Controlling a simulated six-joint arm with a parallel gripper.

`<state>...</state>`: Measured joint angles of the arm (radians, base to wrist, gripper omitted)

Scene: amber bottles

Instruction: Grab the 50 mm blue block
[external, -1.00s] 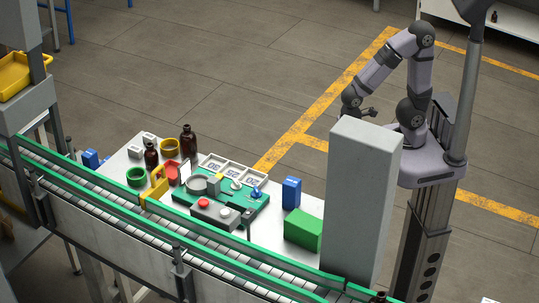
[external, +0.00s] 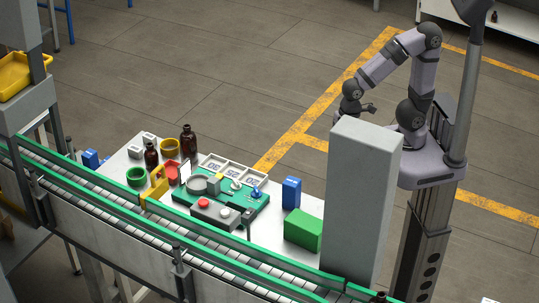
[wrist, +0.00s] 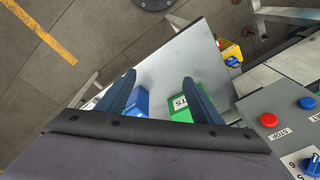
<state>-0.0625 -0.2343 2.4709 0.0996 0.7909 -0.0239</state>
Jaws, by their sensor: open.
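The blue block (external: 291,192) stands upright on the white table, to the right of the green board, in the external view. In the wrist view the blue block (wrist: 142,101) shows beside the left finger, which partly covers it. My gripper (external: 370,107) is in the air behind the tall grey cabinet, well apart from the block.
A green box (external: 303,231) stands close to the blue block. The tall grey cabinet (external: 358,205) rises between my arm and the conveyor (external: 215,257). A panel with buttons (wrist: 285,125) is at the wrist view's right. Brown bottles (external: 188,142) stand at the table's far left.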

